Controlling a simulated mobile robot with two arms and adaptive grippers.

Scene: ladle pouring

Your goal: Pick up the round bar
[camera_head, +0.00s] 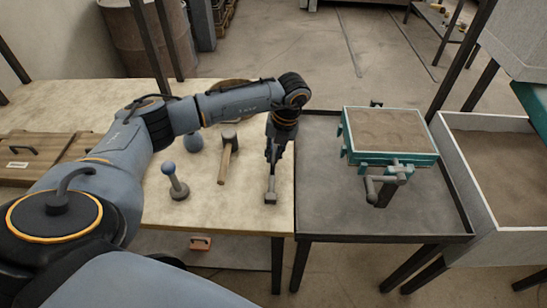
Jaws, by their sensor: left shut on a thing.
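My left gripper (271,160) reaches down over the right edge of the pale table and is shut on a short grey bar (270,184). The bar hangs below the fingers and has a wider, block-like lower end. It looks like the round bar, but its upper part is hidden by the fingers. I cannot tell whether its lower end touches the tabletop. My right gripper is not in view.
On the pale table (245,235) are a mallet (228,155), a blue-knobbed tool (174,182) and a wooden box (50,150). A teal-framed sand mould (390,135) stands over the dark tray table (330,215). A sand bin (500,165) is at right.

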